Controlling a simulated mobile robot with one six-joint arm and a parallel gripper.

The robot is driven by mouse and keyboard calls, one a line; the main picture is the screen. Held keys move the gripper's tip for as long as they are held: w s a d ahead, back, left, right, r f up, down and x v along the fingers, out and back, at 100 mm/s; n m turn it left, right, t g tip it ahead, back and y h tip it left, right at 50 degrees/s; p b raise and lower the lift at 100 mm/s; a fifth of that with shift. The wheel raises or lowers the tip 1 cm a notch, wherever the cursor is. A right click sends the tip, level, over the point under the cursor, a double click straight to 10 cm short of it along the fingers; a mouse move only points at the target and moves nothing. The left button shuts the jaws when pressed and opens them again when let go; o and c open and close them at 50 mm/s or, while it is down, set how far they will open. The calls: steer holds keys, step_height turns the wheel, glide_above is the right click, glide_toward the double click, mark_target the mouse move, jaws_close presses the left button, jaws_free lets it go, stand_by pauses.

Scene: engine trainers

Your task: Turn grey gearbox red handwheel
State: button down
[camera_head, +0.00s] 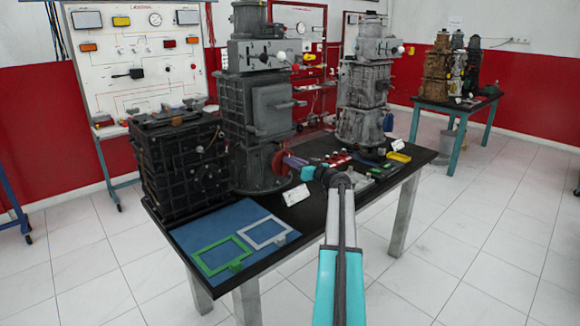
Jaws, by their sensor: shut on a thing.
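The grey gearbox (256,110) stands upright on a dark-topped table. Its red handwheel (281,161) sits low on its right side, seen nearly edge-on. My gripper (292,161) is at the handwheel, at the end of my arm, which reaches in from the lower right. It is shut on the handwheel, though the fingertips are small and the exact contact is hard to make out. Part of the handwheel is hidden behind the gripper.
A black gearbox block (180,160) stands left of the grey one. Another grey gearbox (364,85) stands behind to the right. A white card (296,195), a blue mat (205,222) with green and white frames, and small parts lie on the table. Open tiled floor (480,230) lies right.

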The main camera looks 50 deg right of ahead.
steer(key=shift+d+f+m+b, duration=0.35)
steer(key=shift+f+m, duration=0.1)
steer(key=shift+m, duration=2.7)
steer(key=shift+d+f+m+b, duration=0.3)
steer(key=shift+d+f+m, duration=0.1)
steer(key=shift+m, duration=2.7)
steer(key=shift+d+f+m+b, duration=0.3)
steer(key=shift+f+m, duration=0.15)
steer(key=shift+m, duration=2.7)
steer(key=c, duration=1.7)
jaws_free()
steer(key=shift+w+f, duration=0.1)
steer(key=shift+f, duration=0.1)
steer(key=shift+s, duration=0.25)
